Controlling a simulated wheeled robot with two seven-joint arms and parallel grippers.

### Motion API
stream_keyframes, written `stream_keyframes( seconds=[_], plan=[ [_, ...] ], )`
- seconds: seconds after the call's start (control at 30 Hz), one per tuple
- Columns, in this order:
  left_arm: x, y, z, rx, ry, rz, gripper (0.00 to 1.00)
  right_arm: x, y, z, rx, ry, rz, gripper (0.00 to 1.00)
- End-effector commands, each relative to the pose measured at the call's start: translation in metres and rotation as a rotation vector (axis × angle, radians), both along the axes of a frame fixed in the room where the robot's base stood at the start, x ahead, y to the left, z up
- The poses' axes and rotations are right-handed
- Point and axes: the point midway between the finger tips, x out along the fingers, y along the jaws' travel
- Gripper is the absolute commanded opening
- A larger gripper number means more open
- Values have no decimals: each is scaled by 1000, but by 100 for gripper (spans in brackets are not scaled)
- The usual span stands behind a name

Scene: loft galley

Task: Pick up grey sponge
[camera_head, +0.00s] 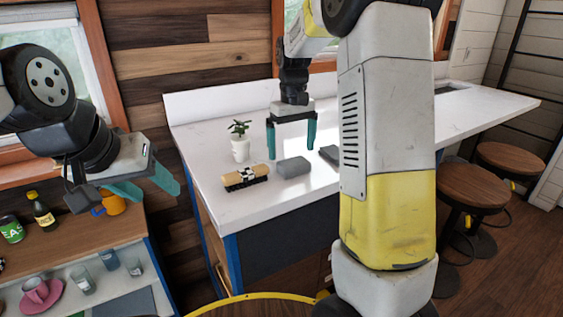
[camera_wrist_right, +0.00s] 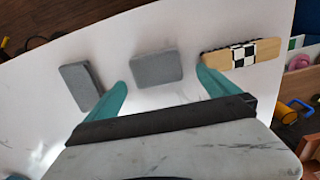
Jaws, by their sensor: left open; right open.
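A grey sponge-like block (camera_head: 293,167) lies on the white counter, beside the brush. It also shows in the right wrist view (camera_wrist_right: 156,68), centred between and just ahead of my fingertips. A second, darker grey block (camera_head: 330,154) lies to its right, partly hidden by my arm; in the wrist view it is at the left (camera_wrist_right: 78,88). My right gripper (camera_head: 291,148) points down, open and empty, close to the first block; its height above the counter is hard to tell. My left gripper (camera_head: 158,188) is open and empty above the wooden shelf.
A brush with a checkered band (camera_head: 246,178) lies left of the sponge, with a potted plant (camera_head: 240,149) behind it. The white counter (camera_head: 210,205) is bare at the front.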

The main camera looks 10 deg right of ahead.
Motion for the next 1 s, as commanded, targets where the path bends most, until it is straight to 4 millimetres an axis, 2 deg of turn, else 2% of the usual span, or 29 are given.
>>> stream_keyframes(
  seconds=[0.33, 0.63, 0.67, 0.93, 1.0],
  plan=[
    [0, 0, 0, 0, 0, 0, 54, -1, -5, -48, 0, 3, 0, 100],
    [0, 0, 0, 0, 0, 0, 54, -1, -6, -54, 1, 0, 0, 100],
    [0, 0, 0, 0, 0, 0, 54, -1, -6, -54, 1, 0, 0, 98],
    [0, 0, 0, 0, 0, 0, 54, -1, -6, -53, 1, 0, -1, 45],
    [0, 0, 0, 0, 0, 0, 54, -1, -6, -53, 1, -1, -1, 43]
  ],
)
